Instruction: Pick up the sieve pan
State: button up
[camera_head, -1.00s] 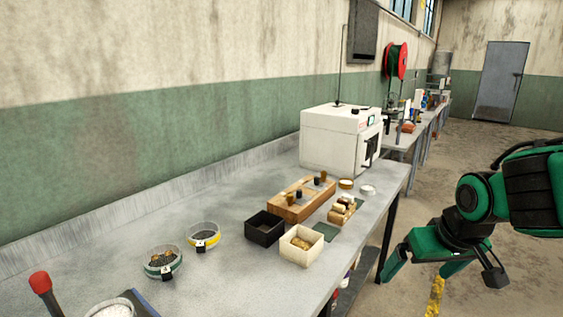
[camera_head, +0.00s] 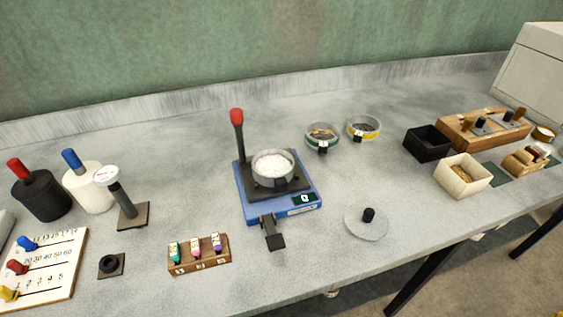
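No label tells which vessel is the sieve pan. A round pan (camera_head: 273,179) full of white grains sits on a blue device (camera_head: 296,206) with a dark top, mid table. Behind it to the right stand two low round pans side by side. One has a green band (camera_head: 321,147) and the other has a yellow band (camera_head: 362,137).
A red-topped post (camera_head: 238,130) rises behind the blue device, and a black handle (camera_head: 271,232) sticks out in front. A round lid (camera_head: 367,222) lies to the right. A black box (camera_head: 427,144) and a cream box (camera_head: 462,176) stand farther right. A vial rack (camera_head: 199,255) is front left.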

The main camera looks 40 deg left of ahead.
aim_at(271, 167)
jog(key=u, duration=1.55)
